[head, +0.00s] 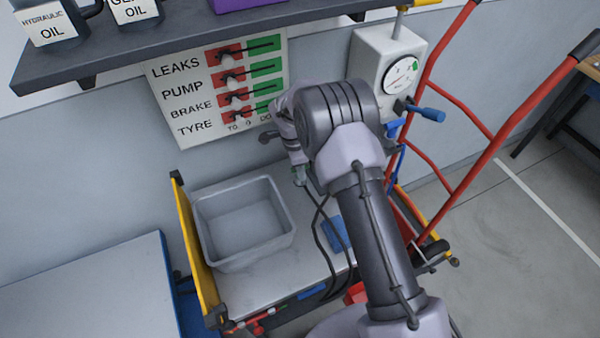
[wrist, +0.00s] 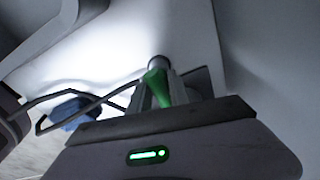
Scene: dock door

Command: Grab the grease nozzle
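My gripper (wrist: 162,88) shows in the wrist view with its two grey fingers close on either side of a green tapered piece, which looks like the grease nozzle (wrist: 157,86). The nozzle has a dark round grey end, and its green body fills the gap between the fingers. In the head view my arm hides most of my gripper (head: 301,178), which is low over the trolley top, right of the grey bin. Only a small bit of green shows there.
A grey open bin (head: 245,262) stands on the trolley, beside a yellow end rail (head: 197,255). A blue item (head: 336,235) lies right of dark cables. A dial gauge box (head: 387,60), a lever panel (head: 218,85) and a shelf (head: 180,42) are behind. A red hand truck (head: 455,105) stands right.

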